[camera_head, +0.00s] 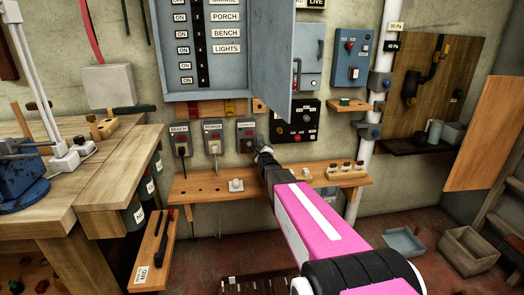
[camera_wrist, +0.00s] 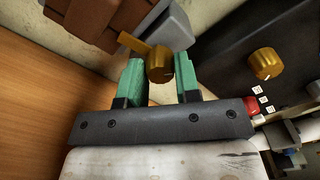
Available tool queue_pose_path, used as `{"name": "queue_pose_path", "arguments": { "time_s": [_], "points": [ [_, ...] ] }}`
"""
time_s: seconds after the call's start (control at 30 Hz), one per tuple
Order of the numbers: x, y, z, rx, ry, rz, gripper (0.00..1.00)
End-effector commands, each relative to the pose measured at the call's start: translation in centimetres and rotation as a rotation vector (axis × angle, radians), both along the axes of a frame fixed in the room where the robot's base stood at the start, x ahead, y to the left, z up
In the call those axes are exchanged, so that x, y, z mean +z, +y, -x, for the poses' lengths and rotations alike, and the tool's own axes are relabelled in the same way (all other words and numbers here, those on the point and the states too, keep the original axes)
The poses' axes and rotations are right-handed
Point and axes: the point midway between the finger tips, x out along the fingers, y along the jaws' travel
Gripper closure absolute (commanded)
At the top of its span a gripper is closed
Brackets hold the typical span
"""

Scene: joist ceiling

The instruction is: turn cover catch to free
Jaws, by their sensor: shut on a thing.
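The cover catch is a brass knob (camera_wrist: 160,68) with a flat brass tab reaching to the upper left in the wrist view. It sits beside a grey box-like part (camera_wrist: 172,22). My gripper (camera_wrist: 161,75) has its green fingers on either side of the knob, shut on it. In the head view my gripper (camera_head: 263,152) reaches to the wall just right of a row of small grey switch boxes and above a wooden shelf. The catch cannot be made out there.
A black control panel (camera_head: 295,121) is close to the right of my gripper; it shows a second brass knob (camera_wrist: 265,63). The wooden shelf (camera_head: 205,190) carries small parts below. An open grey cabinet door (camera_head: 279,70) hangs above. A workbench (camera_head: 120,170) stands at left.

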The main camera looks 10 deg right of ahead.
Motion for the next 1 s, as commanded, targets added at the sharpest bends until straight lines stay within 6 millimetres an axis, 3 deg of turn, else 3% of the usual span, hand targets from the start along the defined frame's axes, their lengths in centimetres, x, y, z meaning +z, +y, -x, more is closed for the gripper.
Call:
{"name": "queue_pose_path", "arguments": {
  "time_s": [1.0],
  "points": [
    [-0.21, 0.05, 0.06, 0.001, 0.002, 0.938, 0.93]
  ]
}}
